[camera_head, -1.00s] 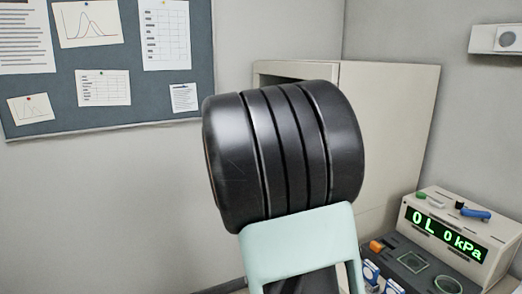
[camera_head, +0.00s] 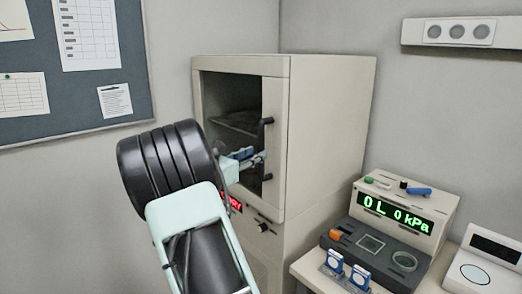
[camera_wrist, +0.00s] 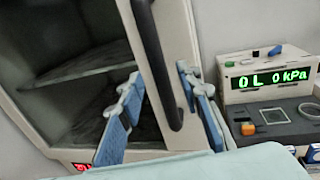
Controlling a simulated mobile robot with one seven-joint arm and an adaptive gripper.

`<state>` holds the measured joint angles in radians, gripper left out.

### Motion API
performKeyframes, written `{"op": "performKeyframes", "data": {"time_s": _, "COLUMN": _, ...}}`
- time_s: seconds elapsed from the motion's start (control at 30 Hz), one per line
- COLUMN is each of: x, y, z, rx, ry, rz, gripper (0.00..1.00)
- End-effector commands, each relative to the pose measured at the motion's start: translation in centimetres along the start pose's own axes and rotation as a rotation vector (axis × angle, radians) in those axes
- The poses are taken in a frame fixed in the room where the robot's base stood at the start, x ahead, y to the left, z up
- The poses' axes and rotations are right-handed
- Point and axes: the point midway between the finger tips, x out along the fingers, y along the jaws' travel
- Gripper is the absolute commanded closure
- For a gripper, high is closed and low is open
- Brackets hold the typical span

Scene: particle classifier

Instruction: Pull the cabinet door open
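The beige cabinet (camera_head: 335,130) stands against the back wall, with a dark see-through front and a shelf inside. Its door (camera_head: 238,110) looks shut, flush with the body. The black vertical door handle (camera_head: 266,150) is at the door's right edge. In the wrist view, the handle (camera_wrist: 157,65) runs down between the blue fingers of my gripper (camera_wrist: 165,108). The fingers are spread apart, with gaps visible on both sides of the handle. In the head view, my gripper (camera_head: 246,160) is at the door front beside the handle, partly hidden by my arm.
A counter (camera_head: 308,268) to the right of the cabinet holds a device with a green "0L 0kPa" display (camera_head: 405,215), a dark tray unit (camera_head: 375,255) and a white device (camera_head: 487,268). A red display (camera_head: 232,202) and a knob sit below the door. A pinboard hangs left.

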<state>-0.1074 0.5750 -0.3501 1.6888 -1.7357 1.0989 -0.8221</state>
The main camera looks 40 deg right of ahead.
Motion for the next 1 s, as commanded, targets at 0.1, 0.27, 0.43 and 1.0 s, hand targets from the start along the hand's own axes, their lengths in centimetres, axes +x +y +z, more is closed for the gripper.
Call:
{"op": "performKeyframes", "data": {"time_s": 0.1, "x": 2.1, "y": -0.1, "z": 0.1, "rx": 0.0, "ry": 0.0, "rz": -0.002, "gripper": 0.68}}
{"op": "performKeyframes", "data": {"time_s": 0.27, "x": 3.7, "y": 0.0, "z": 0.0, "rx": 0.001, "ry": 0.0, "rz": -0.001, "gripper": 0.68}}
{"op": "performKeyframes", "data": {"time_s": 0.43, "x": 4.3, "y": 0.0, "z": 0.0, "rx": 0.002, "ry": 0.001, "rz": 0.0, "gripper": 0.68}}
{"op": "performKeyframes", "data": {"time_s": 1.0, "x": 4.2, "y": 0.0, "z": 0.0, "rx": 0.002, "ry": 0.001, "rz": 0.0, "gripper": 1.0}}
